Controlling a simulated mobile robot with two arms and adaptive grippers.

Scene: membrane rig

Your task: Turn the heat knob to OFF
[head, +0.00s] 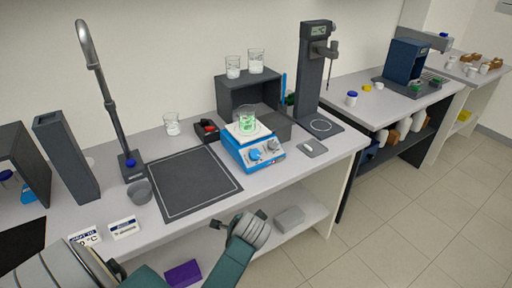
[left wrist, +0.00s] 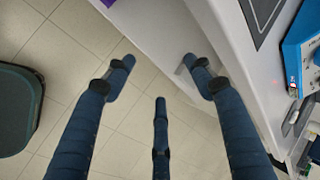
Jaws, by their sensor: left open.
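The blue hotplate (head: 240,153) stands on the bench, with a beaker of green liquid (head: 247,121) on its top plate. Its sloped front carries a left knob (head: 255,155) and a right knob (head: 275,145). I cannot read their labels or settings, nor tell which is the heat knob. Part of the hotplate (left wrist: 293,42) shows at the right edge of the left wrist view. My left gripper (head: 240,218) is in front of the bench edge, below and apart from the hotplate. Its three fingers (left wrist: 160,82) are spread and empty. My right gripper is not in view.
A dark mat (head: 193,182) lies left of the hotplate. A small grey device (head: 313,147) lies to its right, before a tall dark stand (head: 312,80). A lower shelf (head: 275,235) holds a grey box (head: 290,218). The floor in front is clear.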

